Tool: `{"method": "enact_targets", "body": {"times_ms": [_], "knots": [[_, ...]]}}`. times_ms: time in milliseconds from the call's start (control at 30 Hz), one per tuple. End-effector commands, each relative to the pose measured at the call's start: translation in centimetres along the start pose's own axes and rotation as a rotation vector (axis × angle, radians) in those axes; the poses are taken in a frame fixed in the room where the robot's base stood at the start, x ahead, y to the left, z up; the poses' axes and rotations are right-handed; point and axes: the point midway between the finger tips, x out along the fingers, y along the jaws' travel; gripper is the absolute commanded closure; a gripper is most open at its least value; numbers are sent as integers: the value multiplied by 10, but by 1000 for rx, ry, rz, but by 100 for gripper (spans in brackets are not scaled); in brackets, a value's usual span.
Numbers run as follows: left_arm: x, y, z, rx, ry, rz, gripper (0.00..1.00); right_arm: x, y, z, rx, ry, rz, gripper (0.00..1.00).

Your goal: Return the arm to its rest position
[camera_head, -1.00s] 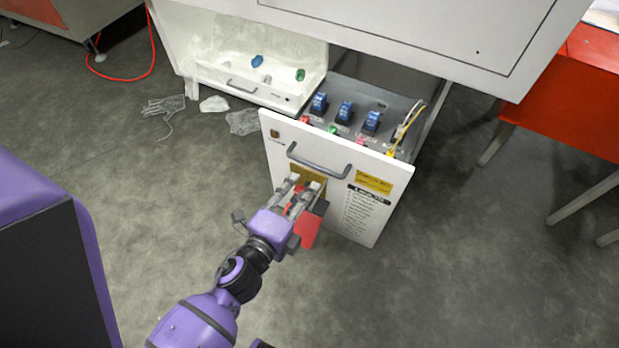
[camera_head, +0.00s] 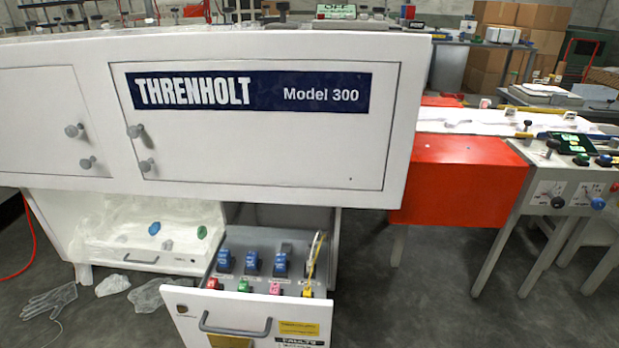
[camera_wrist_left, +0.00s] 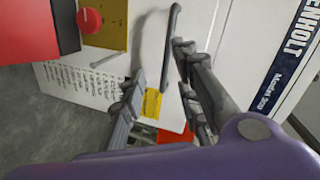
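My left gripper (camera_wrist_left: 160,65) shows only in the left wrist view. Its two grey fingers are apart, with nothing held between them. Beyond the fingers is the white drawer front, with a dark bar handle (camera_wrist_left: 171,38), a yellow label (camera_wrist_left: 152,103) and a red knob (camera_wrist_left: 90,20) on a yellow plate. I cannot tell how far the fingertips are from the handle. In the head view the pulled-out drawer (camera_head: 185,311) with its handle (camera_head: 235,328) is at the bottom centre. No arm or gripper shows there. My right gripper is in neither view.
The white Threnholt machine (camera_head: 300,190) stands above the drawer. Inside the drawer are several blue switches (camera_head: 252,262). A clear film glove (camera_head: 48,302) lies on the floor at the left. A red-sided table (camera_head: 455,185) stands at the right. A red block (camera_wrist_left: 25,30) is close in the wrist view.

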Motion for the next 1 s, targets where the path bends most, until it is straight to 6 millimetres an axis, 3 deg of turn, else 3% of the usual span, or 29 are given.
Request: {"method": "enact_targets", "body": {"times_ms": [167, 300, 433, 600, 667, 700, 800, 1000], "knots": [[-64, 66, 34, -570, -184, 190, 70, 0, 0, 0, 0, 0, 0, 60], [-133, 119, 49, -902, -354, 328, 70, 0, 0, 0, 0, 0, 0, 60], [-196, 154, 55, -1090, -494, 422, 70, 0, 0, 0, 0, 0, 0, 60], [-273, 181, 65, -1158, -630, 500, 70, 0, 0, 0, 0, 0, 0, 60], [-298, 187, 73, -1148, -675, 516, 70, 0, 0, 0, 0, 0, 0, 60], [-292, 172, 66, -1151, -654, 508, 70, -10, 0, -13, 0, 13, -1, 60], [-296, 154, 59, -1151, -646, 505, 70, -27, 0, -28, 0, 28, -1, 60], [-306, 116, 44, -1152, -634, 503, 70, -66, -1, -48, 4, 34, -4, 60]]}}
